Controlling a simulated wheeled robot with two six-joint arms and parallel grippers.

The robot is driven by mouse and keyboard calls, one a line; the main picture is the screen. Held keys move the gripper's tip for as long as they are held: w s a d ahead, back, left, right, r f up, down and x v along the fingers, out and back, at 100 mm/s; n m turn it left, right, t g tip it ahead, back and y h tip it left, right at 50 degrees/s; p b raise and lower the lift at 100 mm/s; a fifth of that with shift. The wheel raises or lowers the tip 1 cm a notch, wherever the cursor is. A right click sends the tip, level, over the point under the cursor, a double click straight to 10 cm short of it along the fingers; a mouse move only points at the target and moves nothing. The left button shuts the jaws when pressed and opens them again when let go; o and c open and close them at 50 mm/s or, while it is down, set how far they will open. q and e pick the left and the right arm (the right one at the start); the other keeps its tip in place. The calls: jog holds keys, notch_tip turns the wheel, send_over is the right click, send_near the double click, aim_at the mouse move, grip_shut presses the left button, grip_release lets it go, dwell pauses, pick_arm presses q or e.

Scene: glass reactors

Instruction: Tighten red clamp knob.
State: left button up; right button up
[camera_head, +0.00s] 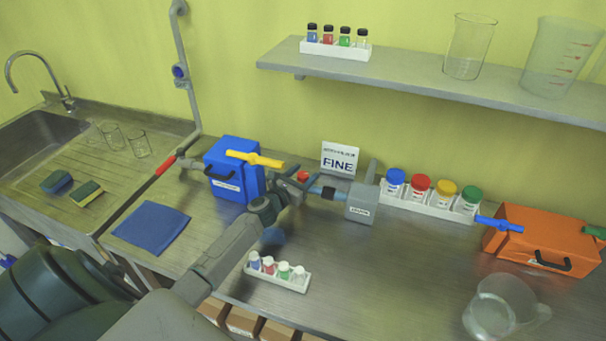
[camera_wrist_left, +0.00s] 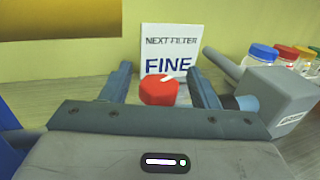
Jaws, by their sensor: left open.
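The red clamp knob (camera_wrist_left: 159,91) shows in the left wrist view between the two fingers of my left gripper (camera_wrist_left: 160,88). The fingers stand apart on either side of it, with a visible gap at each side. In the head view the red knob (camera_head: 303,176) is small and partly hidden by my left gripper (camera_head: 300,181), which reaches in from the left. The grey clamp block (camera_head: 361,202) stands just right of the knob, with a blue collar on its left side. My right gripper is not in view.
A blue box (camera_head: 228,185) with a yellow handle stands close left of my gripper. A white sign (camera_head: 340,158) reading FINE stands behind the knob. A rack of capped jars (camera_head: 430,207) is to the right. A small vial rack (camera_head: 277,281) sits in front.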

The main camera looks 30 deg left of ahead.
pick_arm(q)
jog(key=c, duration=1)
jog(key=shift+a+r+m+h, duration=0.15)
jog(key=shift+m+h, duration=0.35)
jog(key=shift+h, duration=0.3)
jog(key=shift+m+h, duration=0.3)
jog(key=shift+h, duration=0.2)
jog(key=shift+m+h, duration=0.4)
jog(key=shift+m+g+h+b, duration=0.35)
jog(key=shift+m+g+h, duration=0.05)
jog(key=shift+h, duration=0.2)
jog(key=o, duration=1)
